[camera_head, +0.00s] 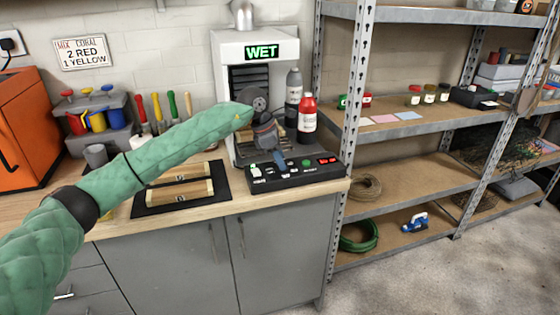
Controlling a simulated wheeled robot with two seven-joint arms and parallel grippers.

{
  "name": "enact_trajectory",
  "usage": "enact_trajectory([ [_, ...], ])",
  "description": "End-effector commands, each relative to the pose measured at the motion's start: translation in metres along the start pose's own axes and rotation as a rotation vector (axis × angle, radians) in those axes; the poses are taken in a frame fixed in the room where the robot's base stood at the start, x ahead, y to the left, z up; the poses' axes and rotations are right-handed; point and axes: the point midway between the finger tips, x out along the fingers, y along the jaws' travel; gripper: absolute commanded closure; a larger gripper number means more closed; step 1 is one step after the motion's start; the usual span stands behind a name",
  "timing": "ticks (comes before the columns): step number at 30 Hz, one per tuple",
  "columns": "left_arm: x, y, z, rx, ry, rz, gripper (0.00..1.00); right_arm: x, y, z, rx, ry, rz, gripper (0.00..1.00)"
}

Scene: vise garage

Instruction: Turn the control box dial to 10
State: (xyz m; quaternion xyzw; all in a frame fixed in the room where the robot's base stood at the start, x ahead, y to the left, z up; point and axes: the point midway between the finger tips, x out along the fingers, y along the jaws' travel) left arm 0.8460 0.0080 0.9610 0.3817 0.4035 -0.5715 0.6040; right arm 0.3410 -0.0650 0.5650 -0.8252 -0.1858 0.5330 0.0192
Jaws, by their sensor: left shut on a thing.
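The black control box (300,174) lies at the front right of the wooden bench, below the white machine. Its top has a green button (306,163), red lit parts on the right and small white labels. My left gripper (279,161) reaches in from the left under a green quilted sleeve and points down at the back left part of the box. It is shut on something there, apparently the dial. The gripper hides the dial, so its setting cannot be read. My right gripper is not in view.
The white machine (228,50) with a green "WET" sign stands behind. A red bottle (307,122) and a grey bottle (293,90) stand close behind the box. A black mat (146,211) with wooden pieces lies left. Metal shelves (405,143) stand right.

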Motion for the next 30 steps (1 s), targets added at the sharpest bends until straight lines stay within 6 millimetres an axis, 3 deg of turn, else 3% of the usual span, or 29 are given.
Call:
enact_trajectory([
  [11, -0.001, 0.001, 0.000, 0.002, 0.000, 0.000, 0.90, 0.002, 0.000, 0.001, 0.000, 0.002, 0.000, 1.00],
  [12, -0.001, 0.001, 0.000, 0.002, 0.000, 0.000, 0.65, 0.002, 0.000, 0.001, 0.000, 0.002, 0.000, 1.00],
  [15, -0.001, 0.001, 0.000, 0.002, 0.000, 0.000, 0.45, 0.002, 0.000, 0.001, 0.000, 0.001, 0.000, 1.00],
  [25, -0.002, 0.000, 0.000, 0.003, 0.000, 0.000, 0.45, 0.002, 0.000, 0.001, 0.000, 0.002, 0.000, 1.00],
  [30, -0.019, 0.001, -0.001, 0.003, 0.001, 0.002, 0.45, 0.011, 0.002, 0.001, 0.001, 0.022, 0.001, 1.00],
])
